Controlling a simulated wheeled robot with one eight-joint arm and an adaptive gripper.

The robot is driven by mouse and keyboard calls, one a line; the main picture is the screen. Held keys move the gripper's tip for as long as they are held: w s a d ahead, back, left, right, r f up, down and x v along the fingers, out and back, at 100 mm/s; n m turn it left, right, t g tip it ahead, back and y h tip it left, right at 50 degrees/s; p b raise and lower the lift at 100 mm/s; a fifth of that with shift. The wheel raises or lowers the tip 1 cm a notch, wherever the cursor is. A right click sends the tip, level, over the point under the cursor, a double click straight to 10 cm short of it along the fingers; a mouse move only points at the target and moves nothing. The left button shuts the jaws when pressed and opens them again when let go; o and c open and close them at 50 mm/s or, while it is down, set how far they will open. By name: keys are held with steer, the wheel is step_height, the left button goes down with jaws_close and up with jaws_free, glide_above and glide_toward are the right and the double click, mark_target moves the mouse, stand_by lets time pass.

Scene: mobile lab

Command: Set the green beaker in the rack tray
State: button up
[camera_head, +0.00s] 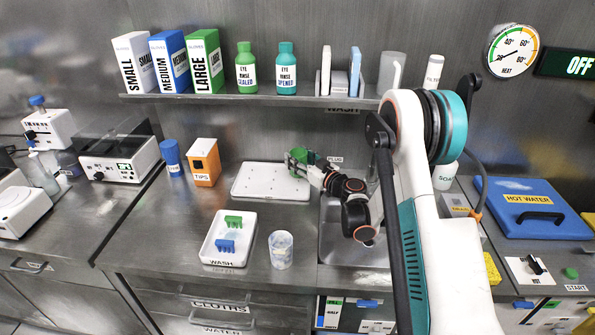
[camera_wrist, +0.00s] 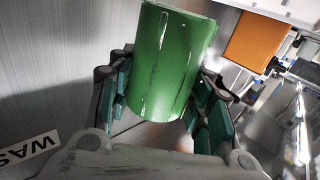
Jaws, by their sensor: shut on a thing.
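The green beaker (camera_head: 296,160) is held at the right end of the flat white tray with small dark holes (camera_head: 262,186), which looks like the rack tray. In the wrist view the green beaker (camera_wrist: 172,62) fills the space between the two teal-padded fingers. My gripper (camera_head: 304,163) is shut on it, coming from the right; its fingers also show in the wrist view (camera_wrist: 163,105). I cannot tell whether the beaker's base touches the tray or is slightly above it.
A white WASH tray (camera_head: 210,250) holding green and blue pieces and a clear beaker (camera_head: 281,250) stand nearer the front. An orange TIPS box (camera_head: 204,163) and a blue cup (camera_head: 171,158) are left of the rack tray. The sink (camera_head: 345,247) lies right. A shelf (camera_head: 250,98) hangs above.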

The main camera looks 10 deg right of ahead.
step_height(320, 180, down, 4)
steer(key=shift+r+b, duration=0.15)
steer(key=shift+b, duration=0.55)
steer(key=shift+r, duration=0.1)
steer(key=o, duration=1)
steer(key=shift+s, duration=0.1)
